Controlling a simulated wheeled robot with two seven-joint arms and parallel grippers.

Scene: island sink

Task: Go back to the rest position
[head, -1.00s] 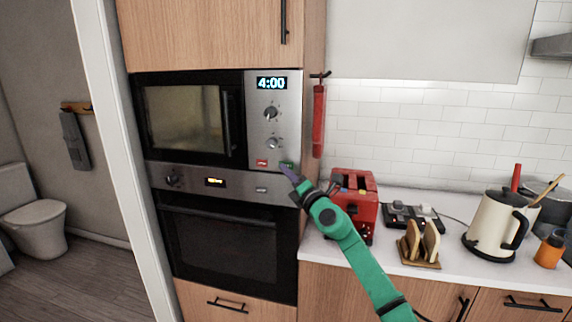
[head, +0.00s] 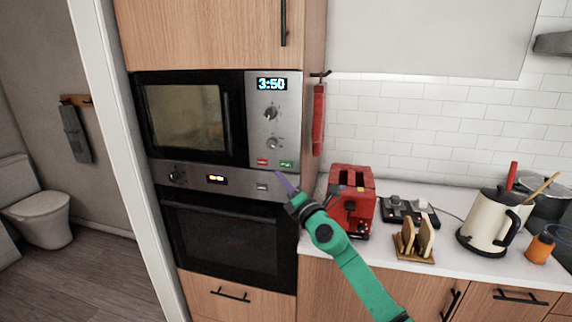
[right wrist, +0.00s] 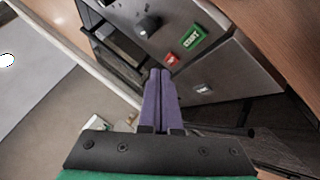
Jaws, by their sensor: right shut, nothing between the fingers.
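My right gripper (head: 282,183) is in front of the lower right part of the microwave (head: 185,118), just below its green button (head: 287,164) and red button (head: 262,162). Its purple fingers are shut together and empty, which also shows in the right wrist view (right wrist: 161,85). In that view the green START button (right wrist: 191,40) and the red button (right wrist: 171,60) lie beyond the fingertips, with a visible gap. The microwave display (head: 271,84) reads 3:50. My left gripper is not in view.
An oven (head: 225,240) sits below the microwave. A red toaster (head: 352,190) stands on the counter close to my right forearm. A toast rack (head: 413,255), a cream kettle (head: 490,222) and an orange jar (head: 539,248) stand further right. A doorway with a toilet (head: 40,212) is at left.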

